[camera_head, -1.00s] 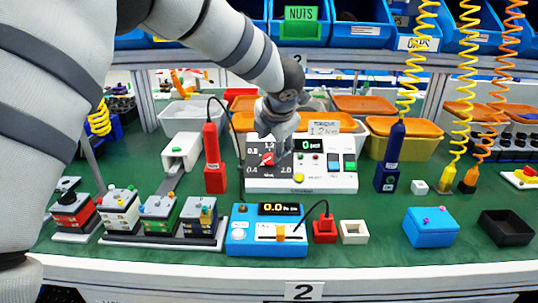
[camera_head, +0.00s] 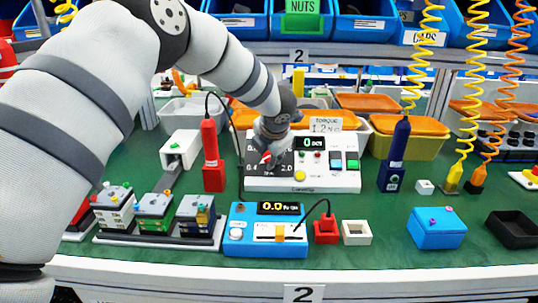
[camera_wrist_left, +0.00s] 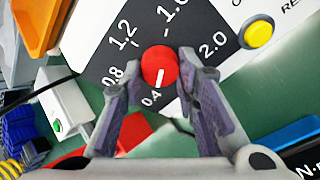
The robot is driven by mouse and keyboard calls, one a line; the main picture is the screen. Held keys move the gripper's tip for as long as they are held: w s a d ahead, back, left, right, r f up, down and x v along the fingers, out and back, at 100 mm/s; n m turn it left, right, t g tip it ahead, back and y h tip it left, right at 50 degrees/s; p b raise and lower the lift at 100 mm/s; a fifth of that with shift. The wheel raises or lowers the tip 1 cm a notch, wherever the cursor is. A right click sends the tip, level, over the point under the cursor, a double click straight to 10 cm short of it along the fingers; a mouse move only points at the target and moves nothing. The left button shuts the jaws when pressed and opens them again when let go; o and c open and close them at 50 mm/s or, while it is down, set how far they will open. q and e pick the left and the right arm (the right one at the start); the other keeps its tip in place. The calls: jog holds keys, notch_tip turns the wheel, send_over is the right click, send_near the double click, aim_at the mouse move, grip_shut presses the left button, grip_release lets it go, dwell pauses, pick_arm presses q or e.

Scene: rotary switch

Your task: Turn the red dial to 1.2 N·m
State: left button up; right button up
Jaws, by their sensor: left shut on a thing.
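The red dial (camera_wrist_left: 160,66) sits on a black scale with white numbers on a white control panel (camera_head: 320,182). In the left wrist view its white pointer line points down, close to the 0.4 mark; the 1.2 mark is at the upper left of the dial. In the head view the dial (camera_head: 265,157) is partly hidden by my left gripper (camera_head: 270,150). In the left wrist view the fingers of my left gripper (camera_wrist_left: 158,72) come from below, one on each side of the dial, shut on it. My right gripper is not in view.
A card reading torque 1.2 N·m (camera_head: 325,124) stands behind the panel. A red tool (camera_head: 212,158) stands left of it and a dark blue tool (camera_head: 393,160) right. A blue meter box (camera_head: 265,232) is in front.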

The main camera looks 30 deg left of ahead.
pick_arm(q)
jog(key=shift+m, duration=1.1)
jog(key=m+y+p, duration=0.1)
jog(key=m, duration=0.8)
jog(key=shift+m+t+y+p, duration=0.3)
jog(key=shift+t+y, duration=0.1)
jog(key=m+t, duration=0.1)
jog(key=m, duration=0.5)
jog(key=shift+m+p, duration=0.3)
jog(key=m+t, duration=0.1)
jog(key=m, duration=0.4)
jog(key=shift+d, duration=0.1)
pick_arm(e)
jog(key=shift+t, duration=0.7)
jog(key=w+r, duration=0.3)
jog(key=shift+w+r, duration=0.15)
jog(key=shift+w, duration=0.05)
pick_arm(q)
jog(key=shift+m, duration=0.3)
